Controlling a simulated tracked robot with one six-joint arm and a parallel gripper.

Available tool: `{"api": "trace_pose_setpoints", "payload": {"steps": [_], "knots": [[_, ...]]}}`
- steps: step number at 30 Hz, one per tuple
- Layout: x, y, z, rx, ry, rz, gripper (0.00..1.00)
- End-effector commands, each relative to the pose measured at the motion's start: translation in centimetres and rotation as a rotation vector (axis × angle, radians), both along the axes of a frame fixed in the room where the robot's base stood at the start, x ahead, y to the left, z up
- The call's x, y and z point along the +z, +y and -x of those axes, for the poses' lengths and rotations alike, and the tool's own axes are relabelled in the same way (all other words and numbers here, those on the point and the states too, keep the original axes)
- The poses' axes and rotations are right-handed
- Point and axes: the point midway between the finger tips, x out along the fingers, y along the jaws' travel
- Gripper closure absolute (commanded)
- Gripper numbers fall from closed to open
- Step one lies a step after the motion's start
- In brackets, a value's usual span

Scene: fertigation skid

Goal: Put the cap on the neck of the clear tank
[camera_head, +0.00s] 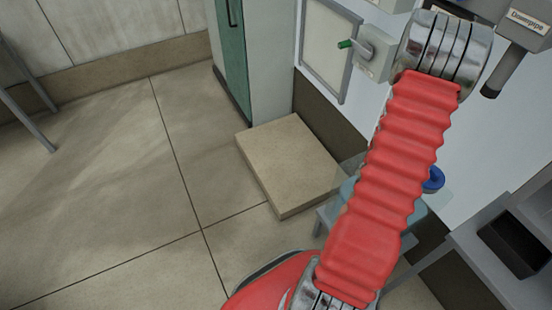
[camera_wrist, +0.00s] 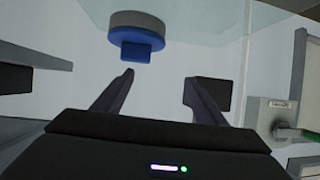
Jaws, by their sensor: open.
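Whether the cap sits on the neck cannot be told. My gripper (camera_wrist: 160,78) is open and empty, its fingertips below and right of the cap, apart from it. The head view does not show its fingers.
A beige block (camera_head: 290,165) stands on the floor by a green cabinet (camera_head: 232,50). A dark tray (camera_head: 515,245) is at lower right.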

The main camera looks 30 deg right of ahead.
Motion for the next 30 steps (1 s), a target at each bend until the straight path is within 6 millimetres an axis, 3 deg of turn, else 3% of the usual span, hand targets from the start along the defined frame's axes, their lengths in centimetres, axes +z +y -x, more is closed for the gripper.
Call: {"api": "trace_pose_setpoints", "payload": {"steps": [3,8,15,24,30], "knots": [[2.2,1.5,-4.8,0.100,-0.034,-0.036,0.35],[4.9,4.6,-10.8,0.244,-0.066,-0.101,0.35],[9.1,11.2,-18.3,0.462,-0.081,-0.196,0.35],[14.2,21.6,-24.1,0.731,-0.046,-0.302,0.35],[17.4,29.0,-25.5,0.903,0.009,-0.362,0.35]]}}
